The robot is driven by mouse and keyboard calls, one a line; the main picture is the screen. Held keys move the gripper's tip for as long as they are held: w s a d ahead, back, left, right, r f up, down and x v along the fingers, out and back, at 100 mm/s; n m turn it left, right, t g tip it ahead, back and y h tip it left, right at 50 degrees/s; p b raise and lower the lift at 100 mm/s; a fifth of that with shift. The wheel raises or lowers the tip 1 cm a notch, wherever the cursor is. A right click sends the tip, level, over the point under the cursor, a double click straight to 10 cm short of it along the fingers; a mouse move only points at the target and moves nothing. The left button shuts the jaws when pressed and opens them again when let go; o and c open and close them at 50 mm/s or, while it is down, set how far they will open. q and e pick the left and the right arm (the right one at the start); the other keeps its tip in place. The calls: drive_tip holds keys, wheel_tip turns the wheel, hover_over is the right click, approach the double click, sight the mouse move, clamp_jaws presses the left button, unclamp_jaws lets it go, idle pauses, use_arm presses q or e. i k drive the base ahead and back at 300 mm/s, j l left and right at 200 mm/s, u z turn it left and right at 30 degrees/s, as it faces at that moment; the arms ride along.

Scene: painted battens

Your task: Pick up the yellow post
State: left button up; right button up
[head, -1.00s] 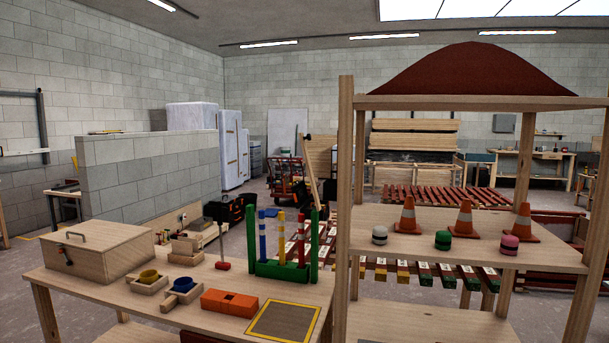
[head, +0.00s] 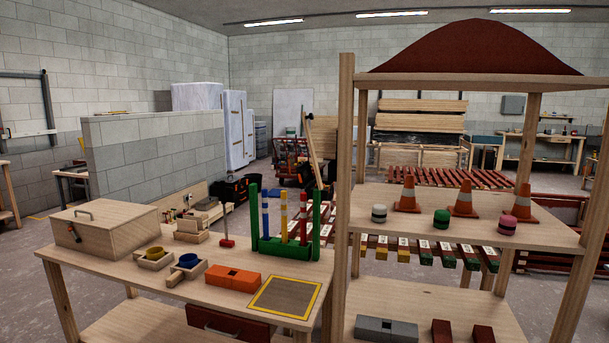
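The yellow post (head: 284,211) stands upright in a green rack (head: 281,250) at the back right of the wooden table (head: 120,256). It has pale bands, and its foot is hidden by the rack's base. A blue banded post (head: 262,210) stands to its left and a red post (head: 304,226) to its right. Taller green uprights stand at both ends of the rack. Neither of my grippers shows in the head view.
A wooden shelf unit (head: 346,200) with cones and striped pucks stands close right of the rack. In front lie an orange block (head: 232,279) and a yellow-edged square (head: 285,297). A wooden box (head: 104,231) and small trays are to the left.

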sight(284, 193)
drive_tip(key=i+j+z, duration=0.85)
drive_tip(key=i+j, duration=0.3)
drive_tip(key=j, duration=0.2)
